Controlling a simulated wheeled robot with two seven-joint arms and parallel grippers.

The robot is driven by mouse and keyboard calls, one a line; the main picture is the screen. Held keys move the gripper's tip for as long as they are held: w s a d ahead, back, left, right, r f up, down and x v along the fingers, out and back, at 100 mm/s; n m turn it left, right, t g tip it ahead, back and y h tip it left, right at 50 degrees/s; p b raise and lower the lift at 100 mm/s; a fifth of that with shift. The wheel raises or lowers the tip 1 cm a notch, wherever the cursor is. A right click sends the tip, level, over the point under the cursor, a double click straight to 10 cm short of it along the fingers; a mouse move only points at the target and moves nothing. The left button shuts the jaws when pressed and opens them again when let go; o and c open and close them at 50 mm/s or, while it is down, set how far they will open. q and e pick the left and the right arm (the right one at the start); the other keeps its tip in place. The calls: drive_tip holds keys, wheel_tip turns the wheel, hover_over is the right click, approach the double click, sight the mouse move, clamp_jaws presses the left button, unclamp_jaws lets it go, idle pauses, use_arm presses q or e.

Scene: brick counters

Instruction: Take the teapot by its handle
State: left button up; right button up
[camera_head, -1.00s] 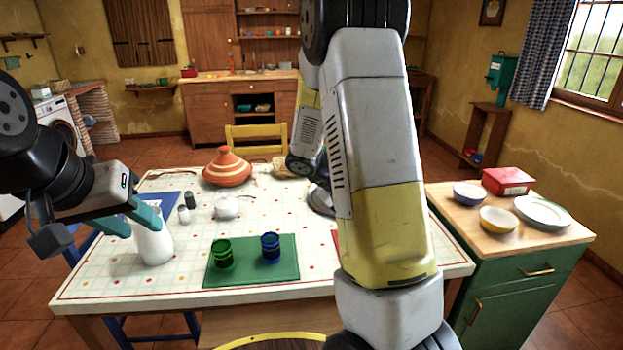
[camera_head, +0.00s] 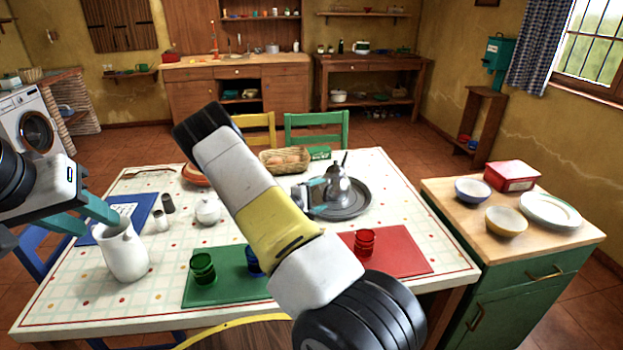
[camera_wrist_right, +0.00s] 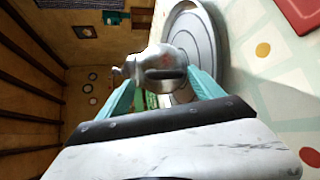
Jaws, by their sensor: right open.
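The silver teapot (camera_head: 339,187) stands upright on a round grey tray (camera_head: 362,206) on the table. My right gripper (camera_head: 321,194) is open just left of the teapot in the head view. In the right wrist view the teapot (camera_wrist_right: 165,60) shows ahead, between the two teal fingers, with its handle side towards the camera. I cannot tell whether the fingers touch the handle. My left gripper (camera_head: 104,226) is at the white pitcher (camera_head: 123,255). Its fingers are apart, but their contact with the pitcher is unclear.
A bread basket (camera_head: 286,161) lies behind the teapot. A red glass (camera_head: 364,242) stands on the red mat (camera_head: 405,253) in front. A green glass (camera_head: 203,268) and a partly hidden blue glass stand on the green mat (camera_head: 225,287). My right arm hides part of the table.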

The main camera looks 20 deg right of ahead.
sight(328, 199)
drive_tip(key=x, duration=0.4)
drive_tip(key=shift+d+f, duration=0.25)
drive_tip(key=shift+d, duration=0.1)
clamp_jaws()
drive_tip(key=shift+r, duration=0.25)
